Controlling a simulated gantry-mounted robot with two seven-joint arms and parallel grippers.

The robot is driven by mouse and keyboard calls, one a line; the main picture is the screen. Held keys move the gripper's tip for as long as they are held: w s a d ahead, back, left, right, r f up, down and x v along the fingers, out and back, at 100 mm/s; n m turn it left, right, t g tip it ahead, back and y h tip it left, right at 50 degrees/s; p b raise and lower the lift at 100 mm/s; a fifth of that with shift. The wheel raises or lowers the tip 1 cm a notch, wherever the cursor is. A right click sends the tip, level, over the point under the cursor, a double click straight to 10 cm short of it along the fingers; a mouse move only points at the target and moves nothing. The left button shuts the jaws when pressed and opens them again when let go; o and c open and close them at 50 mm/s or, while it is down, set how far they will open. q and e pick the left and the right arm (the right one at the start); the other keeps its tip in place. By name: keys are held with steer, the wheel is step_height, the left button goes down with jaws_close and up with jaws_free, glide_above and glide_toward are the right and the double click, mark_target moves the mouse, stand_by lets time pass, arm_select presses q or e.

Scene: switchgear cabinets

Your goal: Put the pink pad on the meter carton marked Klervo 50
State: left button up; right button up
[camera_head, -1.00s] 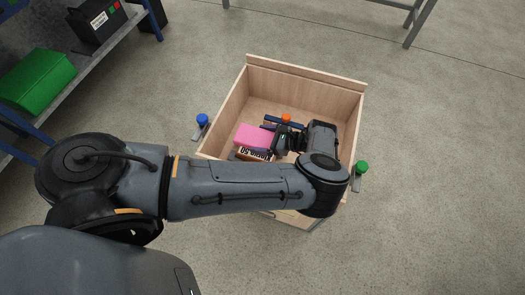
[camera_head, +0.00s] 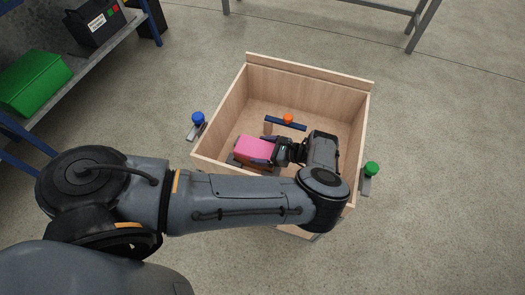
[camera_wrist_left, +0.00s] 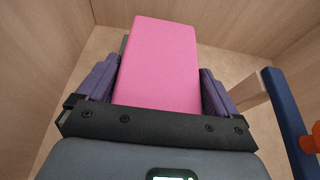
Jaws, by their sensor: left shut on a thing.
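The pink pad (camera_head: 257,148) is inside the open wooden crate, toward its left front part; it also shows in the left wrist view (camera_wrist_left: 160,62). My left gripper (camera_head: 280,150) is shut on the pad, with a purple finger on each side of it in the left wrist view (camera_wrist_left: 160,85). A brown edge (camera_head: 236,161) shows just below the pad's left end, apparently the meter carton. The rest of the carton and its marking are hidden under the pad and my arm. I cannot tell whether the pad touches it. My right gripper is not in view.
The wooden crate (camera_head: 309,78) has walls around my gripper. Inside, a blue bar (camera_head: 297,126) with an orange knob (camera_head: 288,118) lies beyond the pad. Blue (camera_head: 198,118) and green (camera_head: 372,168) knobs stand outside. A shelf with a green bin (camera_head: 35,84) is at left.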

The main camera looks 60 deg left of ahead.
mark_target(266, 150)
arm_select(q)
steer(key=shift+f, duration=0.1)
steer(key=shift+f+b, duration=0.15)
steer(key=shift+b, duration=0.15)
steer(key=o, duration=0.7)
steer(key=shift+c, duration=0.2)
steer(key=shift+r, duration=0.2)
steer(key=shift+r+p, duration=0.2)
steer(key=shift+p, duration=0.25)
steer(key=p+v, duration=0.1)
steer(key=v, duration=0.5)
steer(key=shift+w+d, duration=0.15)
steer(key=shift+w, duration=0.15)
steer(key=shift+w+d+r, duration=0.2)
steer(key=shift+d, duration=0.1)
